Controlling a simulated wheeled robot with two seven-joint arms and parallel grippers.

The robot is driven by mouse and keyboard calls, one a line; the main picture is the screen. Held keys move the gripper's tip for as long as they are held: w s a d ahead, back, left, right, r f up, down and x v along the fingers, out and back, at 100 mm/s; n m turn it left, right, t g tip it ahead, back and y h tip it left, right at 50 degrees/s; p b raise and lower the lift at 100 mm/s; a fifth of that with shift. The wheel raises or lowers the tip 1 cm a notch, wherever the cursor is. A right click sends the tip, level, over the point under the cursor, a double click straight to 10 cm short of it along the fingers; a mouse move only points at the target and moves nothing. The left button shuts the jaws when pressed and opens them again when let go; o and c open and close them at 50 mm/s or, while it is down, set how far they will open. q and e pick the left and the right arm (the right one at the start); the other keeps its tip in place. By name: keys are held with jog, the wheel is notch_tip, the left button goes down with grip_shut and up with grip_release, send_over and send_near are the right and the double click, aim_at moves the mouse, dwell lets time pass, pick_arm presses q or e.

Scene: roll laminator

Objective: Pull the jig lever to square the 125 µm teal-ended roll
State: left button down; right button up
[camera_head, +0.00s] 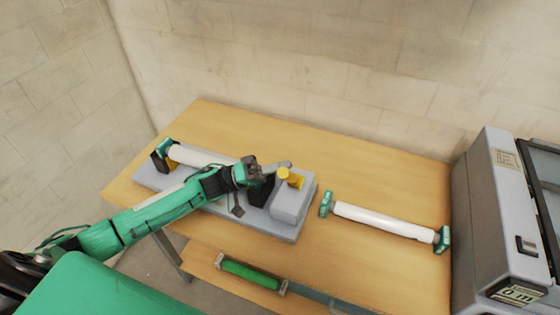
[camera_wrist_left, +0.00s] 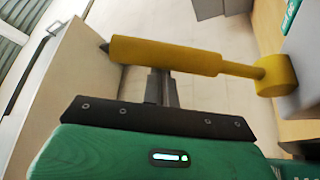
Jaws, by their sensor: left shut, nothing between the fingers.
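The jig is a long grey base (camera_head: 268,226) with dark end supports and a raised grey block (camera_head: 291,203) at its right end. A white roll (camera_head: 200,156) with a teal end lies in it, partly hidden by my arm. The yellow jig lever (camera_head: 290,177) is on the block; the left wrist view shows its thick yellow handle (camera_wrist_left: 165,53) joined by a thin rod to a round hub (camera_wrist_left: 277,76). My left gripper (camera_head: 287,164) is shut and empty beside the lever. In the wrist view its fingers (camera_wrist_left: 162,86) reach the handle and their tips are hidden; contact is unclear.
A second white roll (camera_head: 385,220) with teal ends lies on the wooden table (camera_head: 330,262) right of the jig. The grey laminator (camera_head: 492,215) stands at the right edge. A green roller (camera_head: 252,274) sits below the table's front edge. A wall is behind.

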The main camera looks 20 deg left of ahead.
pick_arm(q)
jog(key=s+f+m+h+b, duration=0.1)
jog(key=m+b, duration=0.1)
jog(key=s+f+m+g+b, duration=0.1)
jog(key=m+b, duration=0.1)
jog(key=s+f+m+g+h+b, duration=0.1)
jog(key=s+b, duration=0.1)
jog(key=shift+a+f+m+h, duration=0.1)
jog(key=shift+f+m+h, duration=0.05)
jog(key=shift+m+h, duration=0.2)
dwell(0.4)
